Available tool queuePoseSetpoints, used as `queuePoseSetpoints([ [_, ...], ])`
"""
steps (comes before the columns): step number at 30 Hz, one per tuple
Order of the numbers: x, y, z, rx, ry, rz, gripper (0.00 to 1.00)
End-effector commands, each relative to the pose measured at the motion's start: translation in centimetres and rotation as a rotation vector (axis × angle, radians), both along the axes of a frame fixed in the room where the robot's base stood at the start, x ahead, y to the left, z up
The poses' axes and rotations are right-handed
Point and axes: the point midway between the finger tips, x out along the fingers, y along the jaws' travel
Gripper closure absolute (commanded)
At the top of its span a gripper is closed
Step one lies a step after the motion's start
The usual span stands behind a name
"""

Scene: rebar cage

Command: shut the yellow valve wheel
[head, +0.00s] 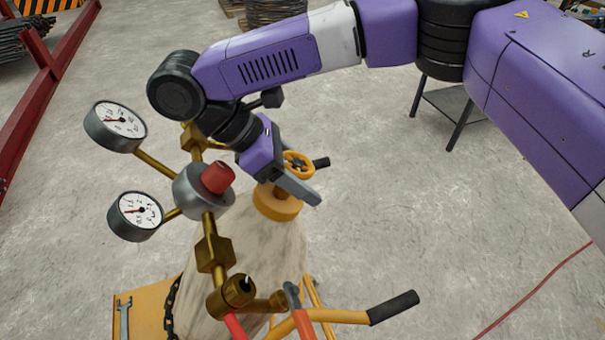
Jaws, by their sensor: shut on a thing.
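The yellow valve wheel (299,164) sits on top of a tall, pale gas cylinder (262,262), above its orange collar (277,203). My gripper (300,184) reaches down from the upper left and is shut on the wheel. One grey finger shows on the near side of the wheel; the other finger is hidden. Part of the wheel's rim and its spokes show beyond the finger. The valve stem below the wheel is mostly covered.
A brass regulator with a red knob (218,178) and two round gauges (117,126) (135,215) stands close left of my gripper. A yellow cart handle with a black grip (393,307) juts out in front. A red hose (234,326) hangs below. Open concrete floor lies right.

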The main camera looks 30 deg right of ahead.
Motion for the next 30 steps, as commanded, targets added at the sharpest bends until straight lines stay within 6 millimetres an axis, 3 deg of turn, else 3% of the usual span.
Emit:
queuePoseSetpoints([
  [10,-0.36,0.02,-0.22,0.009,0.057,-0.116,0.79],
  [25,-0.48,0.02,-0.29,0.010,0.067,-0.130,0.79],
  [26,-0.48,0.02,-0.31,0.010,0.067,-0.130,0.36],
  [29,-0.47,0.04,-0.26,0.010,0.066,-0.130,0.17],
  [30,-0.45,0.05,-0.24,0.011,0.066,-0.130,0.17],
])
